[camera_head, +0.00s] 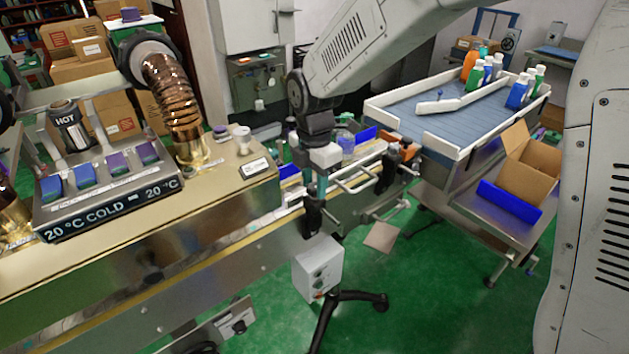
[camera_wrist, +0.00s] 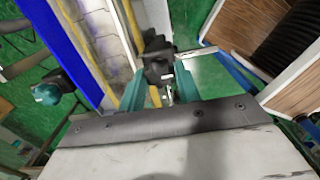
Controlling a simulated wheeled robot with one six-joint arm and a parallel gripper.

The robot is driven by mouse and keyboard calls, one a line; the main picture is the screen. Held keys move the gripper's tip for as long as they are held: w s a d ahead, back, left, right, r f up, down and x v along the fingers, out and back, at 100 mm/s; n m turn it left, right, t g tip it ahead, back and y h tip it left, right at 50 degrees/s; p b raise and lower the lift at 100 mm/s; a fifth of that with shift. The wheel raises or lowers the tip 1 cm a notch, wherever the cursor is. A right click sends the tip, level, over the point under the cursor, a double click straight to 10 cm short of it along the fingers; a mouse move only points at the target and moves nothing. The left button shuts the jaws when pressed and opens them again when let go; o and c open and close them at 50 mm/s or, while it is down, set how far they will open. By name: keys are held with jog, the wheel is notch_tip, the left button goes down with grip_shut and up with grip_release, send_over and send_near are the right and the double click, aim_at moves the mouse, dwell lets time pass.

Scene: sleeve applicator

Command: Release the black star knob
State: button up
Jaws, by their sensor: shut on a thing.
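The black star knob (camera_wrist: 158,62) is in the upper middle of the wrist view, at the tips of the two teal fingers. My gripper (camera_wrist: 158,88) is shut on it, with one finger on each side. A metal stem shows just below the knob between the fingers. In the head view my gripper (camera_head: 317,190) points down at the front edge of the conveyor, by black clamp parts (camera_head: 312,215). I cannot clearly pick out the knob there.
Metal guide rods (camera_head: 355,180) and an orange-and-black bracket (camera_head: 392,165) stand close to the right of my gripper. A grey control box (camera_head: 318,268) is below. A blue-topped table (camera_head: 450,110) with bottles and an open cardboard box (camera_head: 530,165) are further right.

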aim_at(315, 187)
jog(key=o, duration=1)
jog(key=shift+r, duration=0.1)
notch_tip(315, 187, up, 8)
jog(key=shift+f, duration=0.15)
jog(key=shift+s+d+m, duration=0.1)
jog(key=shift+m, duration=0.7)
jog(key=s+d+r+m, duration=0.1)
jog(key=s+d+m, duration=0.6)
jog(key=s, duration=0.2)
jog(key=s+d+r+m+t, duration=0.1)
jog(key=s+d+r+m, duration=0.1)
jog(key=s+d+m, duration=0.6)
jog(key=s+d+r+m, duration=0.2)
jog(key=s+d+m, duration=0.5)
jog(key=s, duration=0.3)
jog(key=shift+d+r+m, duration=0.1)
jog(key=shift+d+m, duration=0.1)
jog(key=shift+m, duration=0.5)
